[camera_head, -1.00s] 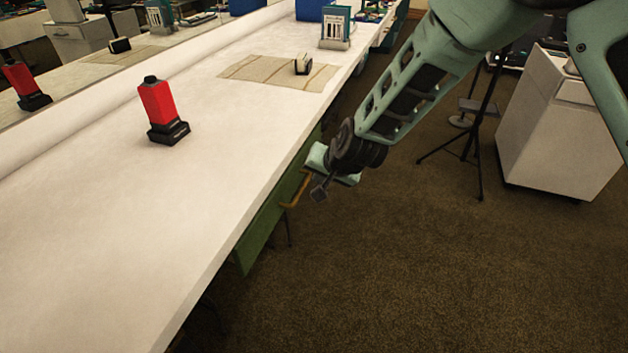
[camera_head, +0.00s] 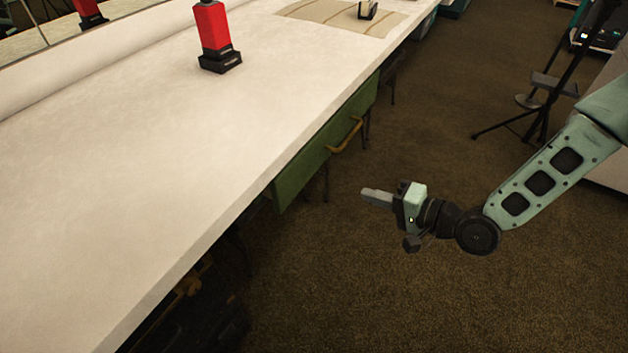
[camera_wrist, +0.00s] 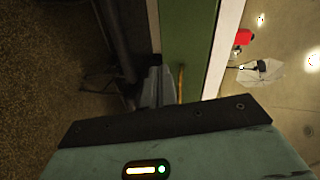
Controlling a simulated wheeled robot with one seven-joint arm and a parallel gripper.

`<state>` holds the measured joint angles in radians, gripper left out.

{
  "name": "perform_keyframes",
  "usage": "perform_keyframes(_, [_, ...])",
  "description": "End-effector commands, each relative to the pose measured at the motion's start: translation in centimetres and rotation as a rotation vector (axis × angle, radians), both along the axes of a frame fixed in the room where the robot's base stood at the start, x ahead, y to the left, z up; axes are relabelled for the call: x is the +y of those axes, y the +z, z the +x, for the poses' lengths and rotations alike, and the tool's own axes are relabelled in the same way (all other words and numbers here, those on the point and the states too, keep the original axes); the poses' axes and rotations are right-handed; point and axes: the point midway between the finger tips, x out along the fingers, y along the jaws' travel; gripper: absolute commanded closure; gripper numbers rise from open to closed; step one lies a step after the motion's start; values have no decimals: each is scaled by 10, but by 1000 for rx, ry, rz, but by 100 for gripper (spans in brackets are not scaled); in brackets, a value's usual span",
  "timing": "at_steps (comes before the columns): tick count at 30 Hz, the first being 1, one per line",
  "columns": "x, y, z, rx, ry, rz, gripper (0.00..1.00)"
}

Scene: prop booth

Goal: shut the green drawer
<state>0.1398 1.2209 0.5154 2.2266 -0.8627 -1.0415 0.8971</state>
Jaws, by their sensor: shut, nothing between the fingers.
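The green drawer (camera_head: 292,180) is under the white table's edge, with its long front facing the aisle. Its yellow-orange bar handle (camera_head: 347,135) sticks out from that front. How far the drawer stands out from the table is hard to tell. My gripper (camera_head: 376,196) is shut and empty, in the aisle to the right of the drawer front, fingers pointing left towards it with floor showing between. In the wrist view, the green front (camera_wrist: 187,40) runs beside the shut fingers (camera_wrist: 154,88), and part of the handle (camera_wrist: 181,85) shows just right of them.
The white table (camera_head: 130,170) fills the left, with a red and black bottle-like prop (camera_head: 213,35) and a striped cloth (camera_head: 335,18) on it. A tripod (camera_head: 545,100) stands at the upper right. Carpeted floor (camera_head: 330,290) is open below my arm. Dark things are under the table.

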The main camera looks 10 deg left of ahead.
Motion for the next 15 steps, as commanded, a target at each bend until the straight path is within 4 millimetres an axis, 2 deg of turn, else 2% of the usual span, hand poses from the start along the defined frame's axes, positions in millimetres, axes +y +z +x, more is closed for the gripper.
perform_keyframes(3, [0, 13, -21, 43, 30, 184, 100])
perform_keyframes(6, [0, 25, -31, 59, 48, 272, 100])
perform_keyframes(11, [8, 31, -32, 63, 60, 305, 100])
perform_keyframes(15, [28, 31, -27, 62, 62, 303, 100])
